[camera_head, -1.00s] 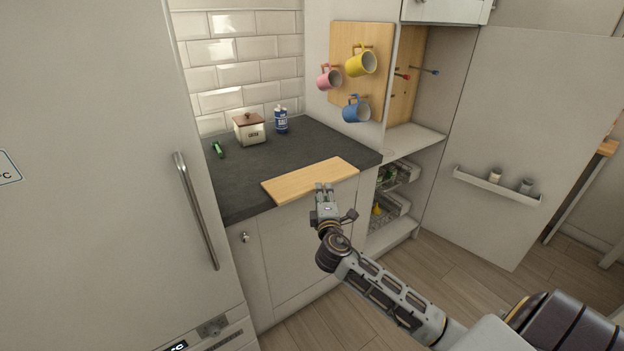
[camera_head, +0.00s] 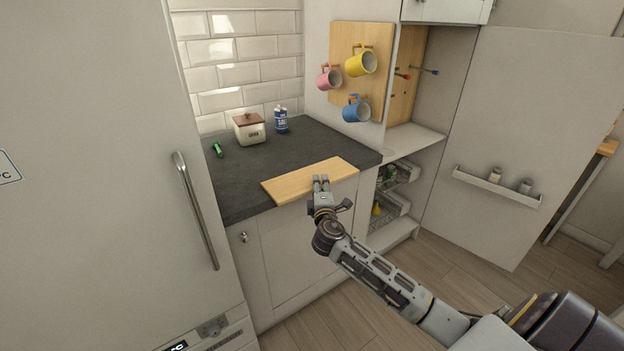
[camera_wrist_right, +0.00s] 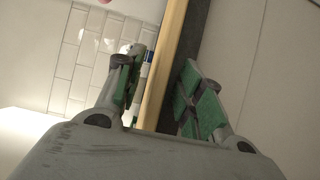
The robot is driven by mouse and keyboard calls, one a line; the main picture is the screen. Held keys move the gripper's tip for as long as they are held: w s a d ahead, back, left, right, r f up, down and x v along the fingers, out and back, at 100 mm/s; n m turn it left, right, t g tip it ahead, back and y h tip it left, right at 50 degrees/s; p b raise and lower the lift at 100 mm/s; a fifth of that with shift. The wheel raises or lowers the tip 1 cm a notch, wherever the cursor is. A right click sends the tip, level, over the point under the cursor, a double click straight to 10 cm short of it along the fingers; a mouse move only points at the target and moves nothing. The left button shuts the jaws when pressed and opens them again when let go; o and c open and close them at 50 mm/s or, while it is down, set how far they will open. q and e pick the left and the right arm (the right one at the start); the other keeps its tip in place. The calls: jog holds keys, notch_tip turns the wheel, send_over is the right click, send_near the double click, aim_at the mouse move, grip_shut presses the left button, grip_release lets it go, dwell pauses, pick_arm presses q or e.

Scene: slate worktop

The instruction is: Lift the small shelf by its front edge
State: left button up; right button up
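The small shelf (camera_head: 305,180) is a flat, light wooden board lying along the front edge of the slate worktop (camera_head: 290,150). My right gripper (camera_head: 321,180) is at the board's front edge, right of its middle. In the right wrist view, the shelf's edge (camera_wrist_right: 166,70) runs as a pale wooden strip between the two green-padded fingers of my right gripper (camera_wrist_right: 163,88). The fingers are apart, with a gap visible on both sides of the strip. I cannot tell how deep the edge sits between them. My left gripper is not in view.
A lidded canister (camera_head: 249,130), a blue-and-white container (camera_head: 281,120) and a small green object (camera_head: 217,149) stand farther back on the worktop. Pink, yellow and blue mugs hang on a wooden panel (camera_head: 376,40). A cabinet front (camera_head: 290,250) lies below the worktop, and a fridge stands left.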

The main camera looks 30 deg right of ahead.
jog(key=c, duration=0.4)
grip_shut()
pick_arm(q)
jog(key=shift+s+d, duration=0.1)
